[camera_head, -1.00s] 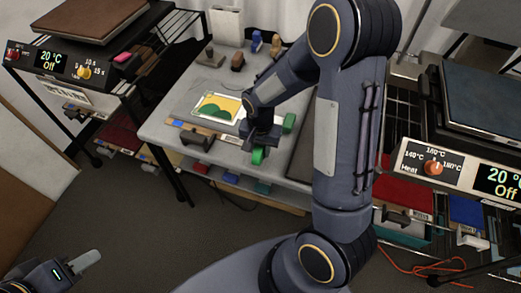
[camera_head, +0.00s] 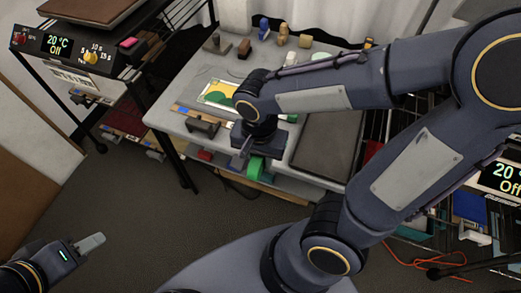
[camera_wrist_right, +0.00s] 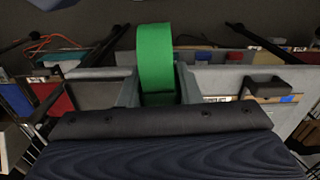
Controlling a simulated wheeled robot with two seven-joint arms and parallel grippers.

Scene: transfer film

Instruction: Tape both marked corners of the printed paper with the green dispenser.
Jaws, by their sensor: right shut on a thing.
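The printed paper (camera_head: 217,91), with a yellow and green picture, lies on the grey table. My right arm and wrist hide its right part, and I cannot make out the corner marks. My right gripper (camera_head: 250,158) is at the table's front edge, in front of the paper. It is shut on the green dispenser (camera_head: 255,167), which also shows between the two grey fingers in the right wrist view (camera_wrist_right: 155,55). My left gripper (camera_head: 92,243) is low at the left, away from the table. Its finger opening cannot be made out.
A dark block (camera_head: 203,127) stands by a wooden strip at the table's front. Another green item (camera_head: 292,118) shows right of my wrist. A dark flat panel (camera_head: 328,145) covers the table's right part. Several small stamps and figures (camera_head: 283,34) stand at the back.

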